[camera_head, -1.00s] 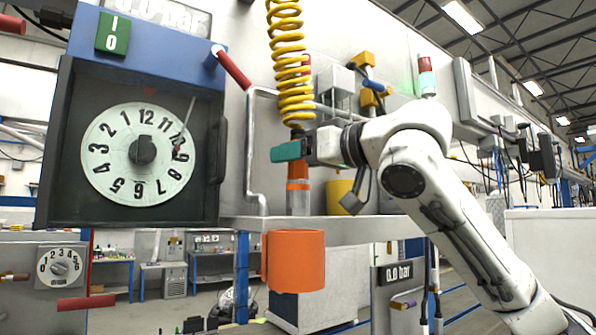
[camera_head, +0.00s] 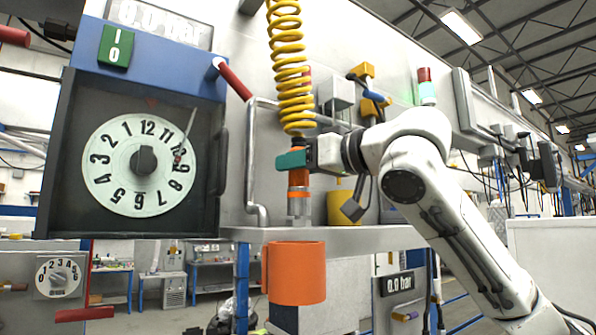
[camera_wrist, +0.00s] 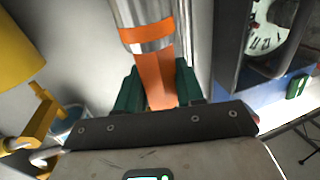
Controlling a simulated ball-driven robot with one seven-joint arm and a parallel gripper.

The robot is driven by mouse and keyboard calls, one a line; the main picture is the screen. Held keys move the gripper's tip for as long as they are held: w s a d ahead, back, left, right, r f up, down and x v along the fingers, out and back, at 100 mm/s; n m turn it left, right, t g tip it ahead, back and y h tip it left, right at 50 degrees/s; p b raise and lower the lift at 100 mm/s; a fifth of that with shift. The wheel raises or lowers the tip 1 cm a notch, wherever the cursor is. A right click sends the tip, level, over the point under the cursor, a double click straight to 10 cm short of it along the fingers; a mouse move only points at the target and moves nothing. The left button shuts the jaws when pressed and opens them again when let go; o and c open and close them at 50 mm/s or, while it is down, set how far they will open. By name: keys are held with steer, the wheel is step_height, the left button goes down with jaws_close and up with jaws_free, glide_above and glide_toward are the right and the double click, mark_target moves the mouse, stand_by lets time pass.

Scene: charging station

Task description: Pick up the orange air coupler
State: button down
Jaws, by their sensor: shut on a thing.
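The orange air coupler (camera_head: 299,179) hangs upright below the end of a yellow coiled hose, with an orange body and a silver lower end. My gripper (camera_head: 290,160), with teal fingers, comes in from the right at the coupler's upper part and is shut on it. In the wrist view, the coupler's orange body (camera_wrist: 160,82) sits between the two green fingers, and its silver part with an orange band runs to the top edge. The fingers hide part of the coupler in both views.
The yellow hose (camera_head: 290,70) hangs above. A grey shelf (camera_head: 370,238) lies below, with an orange mug (camera_head: 296,272) at its front edge and a yellow container (camera_head: 341,205) behind. A large dial panel (camera_head: 143,165) stands left, a grey pipe (camera_head: 250,150) beside the coupler.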

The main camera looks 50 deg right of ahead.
step_height(320, 180, up, 6)
steer(key=shift+a+r, duration=0.1)
steer(key=s+b, duration=0.5)
steer(key=s, duration=2.7)
steer(key=w+a+b, duration=0.1)
steer(key=w+a, duration=0.4)
steer(key=w, duration=0.6)
steer(key=w+a+b, duration=0.1)
steer(key=w+a, duration=0.4)
steer(key=w, duration=0.6)
steer(key=shift+w, duration=0.3)
stand_by(0.3)
stand_by(0.4)
